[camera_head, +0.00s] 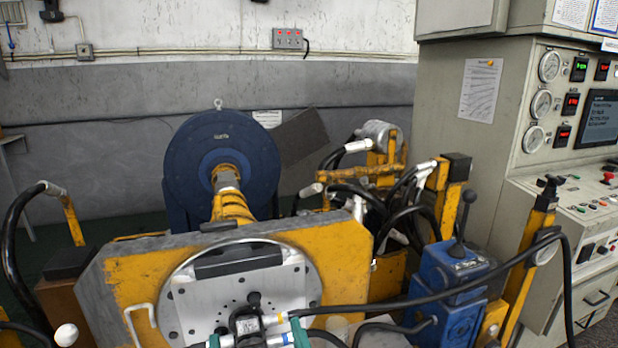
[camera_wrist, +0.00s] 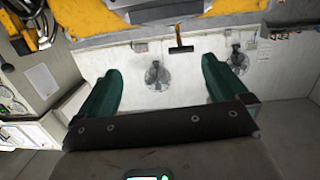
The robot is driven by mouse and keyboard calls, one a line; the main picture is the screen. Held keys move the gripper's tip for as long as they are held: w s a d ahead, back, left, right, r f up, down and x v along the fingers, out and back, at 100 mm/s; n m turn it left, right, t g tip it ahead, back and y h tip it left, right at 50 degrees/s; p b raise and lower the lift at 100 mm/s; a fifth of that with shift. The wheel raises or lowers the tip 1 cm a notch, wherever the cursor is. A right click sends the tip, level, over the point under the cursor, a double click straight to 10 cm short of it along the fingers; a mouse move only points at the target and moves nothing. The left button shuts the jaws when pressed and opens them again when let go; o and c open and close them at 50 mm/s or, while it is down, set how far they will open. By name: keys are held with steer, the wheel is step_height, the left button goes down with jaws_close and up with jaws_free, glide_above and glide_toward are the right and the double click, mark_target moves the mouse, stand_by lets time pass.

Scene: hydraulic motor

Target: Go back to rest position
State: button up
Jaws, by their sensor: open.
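My gripper (camera_wrist: 160,88) shows in the wrist view with its two green fingers wide apart. Nothing is held between them; a pale surface shows through the gap. In the head view, two teal pieces show at the bottom edge, beside a dark fitting (camera_head: 246,322) in front of the round metal plate (camera_head: 290,288). The arm's overall pose is not clear from these frames.
A yellow machine frame (camera_head: 345,250) carries the plate, with a blue round housing (camera_head: 190,160) behind. Black hoses, a blue lever valve block (camera_head: 450,280) and a grey control cabinet (camera_head: 455,150) stand to the right. In the wrist view, a hammer-like tool (camera_wrist: 180,48) shows beyond the fingers.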

steer(key=s+d+f+m+g+h, duration=0.1)
steer(key=s+d+f+g+h, duration=0.2)
steer(key=d+f, duration=0.8)
steer(key=s+d+f+m+g+h, duration=0.15)
steer(key=d+f+g, duration=0.25)
steer(key=d+f, duration=0.7)
steer(key=s+d+f+g, duration=0.4)
steer(key=s+d+f, duration=0.1)
steer(key=s, duration=0.5)
steer(key=s+d+f+m+g, duration=0.1)
steer(key=s+d+f+g, duration=0.3)
steer(key=s, duration=0.6)
step_height(320, 180, down, 2)
steer(key=d, duration=0.2)
steer(key=shift+d, duration=0.35)
steer(key=shift+s+f, duration=0.1)
